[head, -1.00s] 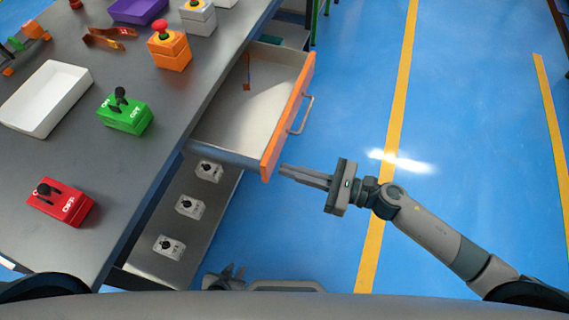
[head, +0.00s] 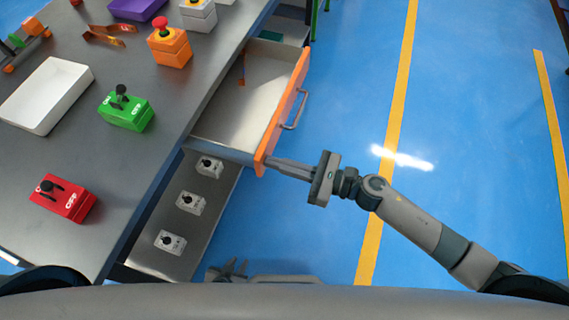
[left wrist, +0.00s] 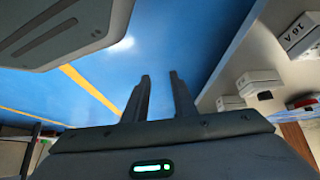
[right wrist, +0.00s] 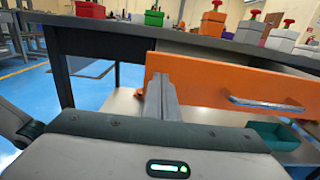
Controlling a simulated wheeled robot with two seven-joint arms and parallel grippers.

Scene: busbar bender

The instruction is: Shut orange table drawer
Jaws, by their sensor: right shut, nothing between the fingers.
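The orange-fronted drawer (head: 283,112) stands pulled out from the right side of the grey table. Its front with a metal handle (head: 296,109) also shows in the right wrist view (right wrist: 215,85). A small orange-brown strip lies inside. My right gripper (head: 268,163) is shut and empty, its fingertips at the near end of the drawer front, seemingly touching it. In the right wrist view the fingertips (right wrist: 160,80) overlap the left part of the orange front. My left gripper (left wrist: 159,78) is open and empty, low beside the table at the bottom of the head view (head: 230,267).
The tabletop (head: 75,150) holds a white tray (head: 47,95), a green switch box (head: 126,110), a red one (head: 63,198) and an orange button box (head: 169,46). A lower shelf (head: 150,255) carries several white switches. Blue floor (head: 470,130) is clear to the right.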

